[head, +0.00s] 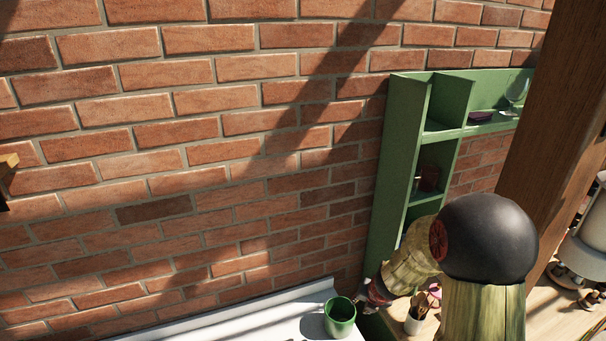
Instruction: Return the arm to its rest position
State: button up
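Part of my arm shows at the lower right, with a large black rounded joint and yellow-green links. The arm bends down and left from that joint, and its visible lower end is close to the right of a green mug (340,320). My gripper is not visible, so I cannot tell its opening or whether it holds anything.
The mug stands on a white surface (270,325) by the brick wall (190,150). A green shelf (405,150) holds a glass (516,88) and small items. A thick wooden post (560,110) stands at right. A cup with utensils (415,322) is beside my arm.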

jog(key=s+a+r+n+g+y+b, duration=0.15)
jog(key=s+a+n, duration=0.35)
jog(key=n, duration=0.7)
jog(key=s+a+r+n+g+y+b, duration=0.1)
jog(key=s+a+n+g+b, duration=0.1)
jog(key=s+n, duration=0.75)
jog(key=s+d+r+n+t+h+b, duration=0.1)
jog(key=s+d+n+t+b, duration=0.1)
jog(key=s+n+b, duration=0.7)
jog(key=s+d+r+n+t+h+b, duration=0.1)
jog(key=s+r+n+h+b, duration=0.1)
jog(key=s+n+b, duration=0.8)
jog(key=shift+s+d+t+b, duration=0.15)
jog(key=shift+d+t+b, duration=0.25)
jog(key=shift+b, duration=0.35)
jog(key=shift+r+h, duration=0.1)
jog(key=shift+h, duration=0.15)
